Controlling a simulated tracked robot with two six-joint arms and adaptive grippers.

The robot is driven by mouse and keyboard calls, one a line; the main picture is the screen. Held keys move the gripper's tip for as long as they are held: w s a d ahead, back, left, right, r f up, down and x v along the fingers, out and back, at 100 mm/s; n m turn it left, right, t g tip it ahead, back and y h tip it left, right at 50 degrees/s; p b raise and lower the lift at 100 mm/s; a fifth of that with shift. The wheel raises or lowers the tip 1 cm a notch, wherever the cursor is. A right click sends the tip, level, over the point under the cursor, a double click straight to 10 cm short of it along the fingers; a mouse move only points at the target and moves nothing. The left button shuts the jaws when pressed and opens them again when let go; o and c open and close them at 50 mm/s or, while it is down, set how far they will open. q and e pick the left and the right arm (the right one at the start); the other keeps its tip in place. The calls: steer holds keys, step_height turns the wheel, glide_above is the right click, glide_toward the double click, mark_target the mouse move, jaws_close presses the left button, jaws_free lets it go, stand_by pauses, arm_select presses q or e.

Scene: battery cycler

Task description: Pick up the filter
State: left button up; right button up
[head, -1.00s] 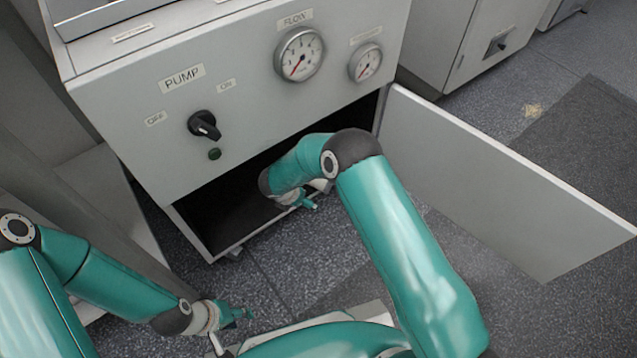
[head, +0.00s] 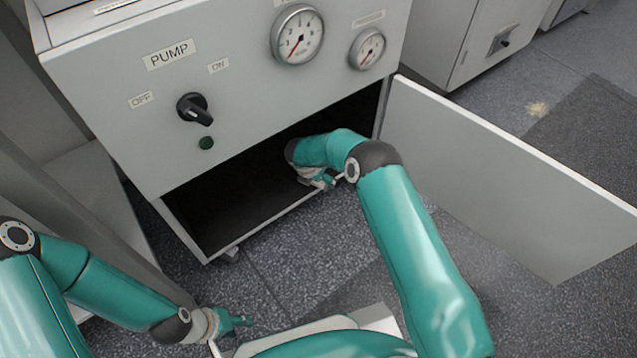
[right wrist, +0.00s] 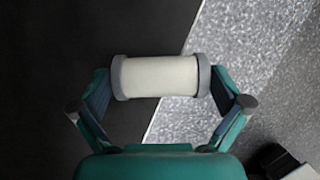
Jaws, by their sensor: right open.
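The filter (right wrist: 160,77) is a white cylinder with grey end caps, seen lying crosswise in the right wrist view. My right gripper (right wrist: 158,92) is open, with one finger beside each end cap; I cannot tell whether they touch. In the head view, my right gripper (head: 322,182) is at the front opening of the pump cabinet (head: 130,110), and I cannot make out the filter there. My left gripper (head: 238,321) is low at the left, away from the cabinet, and too small to read.
The cabinet's lower compartment (head: 225,205) is dark and open. Its door (head: 490,175) stands swung open to the right. The cabinet front has a black pump knob (head: 194,108) and two gauges (head: 297,35). Speckled floor (head: 275,245) lies clear in front.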

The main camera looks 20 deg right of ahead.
steer(key=shift+d+f, duration=0.1)
steer(key=shift+f, duration=0.25)
steer(key=shift+w, duration=0.1)
steer(key=c, duration=0.8)
steer(key=shift+c, duration=0.2)
steer(key=shift+r, duration=0.25)
